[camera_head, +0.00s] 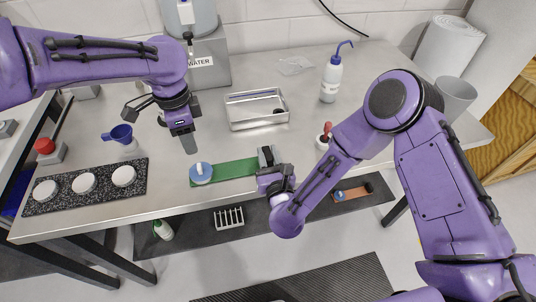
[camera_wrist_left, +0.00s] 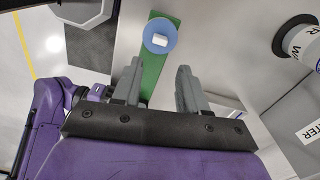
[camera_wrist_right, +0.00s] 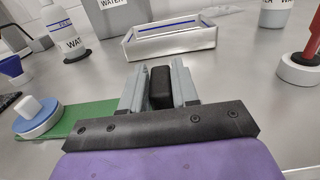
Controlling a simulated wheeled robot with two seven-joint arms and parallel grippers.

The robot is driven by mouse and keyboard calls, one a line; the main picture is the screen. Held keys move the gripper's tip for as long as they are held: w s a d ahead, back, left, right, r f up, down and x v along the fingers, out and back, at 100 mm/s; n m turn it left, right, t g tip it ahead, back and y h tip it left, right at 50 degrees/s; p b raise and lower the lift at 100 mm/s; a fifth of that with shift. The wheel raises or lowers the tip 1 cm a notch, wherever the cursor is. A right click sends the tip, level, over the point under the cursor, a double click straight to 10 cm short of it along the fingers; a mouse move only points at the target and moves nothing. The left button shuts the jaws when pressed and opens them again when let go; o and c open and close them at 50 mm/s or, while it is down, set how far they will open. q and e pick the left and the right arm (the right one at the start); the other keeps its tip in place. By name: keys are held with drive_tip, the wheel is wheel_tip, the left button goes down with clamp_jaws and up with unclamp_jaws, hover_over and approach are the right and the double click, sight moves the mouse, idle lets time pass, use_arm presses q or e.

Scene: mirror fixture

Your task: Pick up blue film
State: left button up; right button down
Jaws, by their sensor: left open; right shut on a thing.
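A round blue film (camera_head: 201,175) with a white knob on it lies at the left end of a green strip (camera_head: 235,168) on the bench. It also shows in the left wrist view (camera_wrist_left: 150,43), beyond my fingertips, and in the right wrist view (camera_wrist_right: 30,127) at left. My left gripper (camera_head: 186,142) is open and empty, above and behind the blue film, apart from it. My right gripper (camera_head: 268,163) is shut on a black block (camera_wrist_right: 160,88) at the right end of the green strip. Whether the block is fixed to the strip is hidden.
A metal tray (camera_head: 232,122) stands behind the strip. A black mat (camera_head: 60,200) with white round pieces lies left, near a blue funnel (camera_head: 118,134). A wash bottle (camera_head: 331,78) and a grey WATER container (camera_head: 213,72) stand farther back. The bench between tray and wash bottle is mostly clear.

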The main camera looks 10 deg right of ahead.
idle(0.3)
use_arm(q)
drive_tip(key=shift+o, duration=1.4)
drive_tip(key=shift+r, duration=0.1)
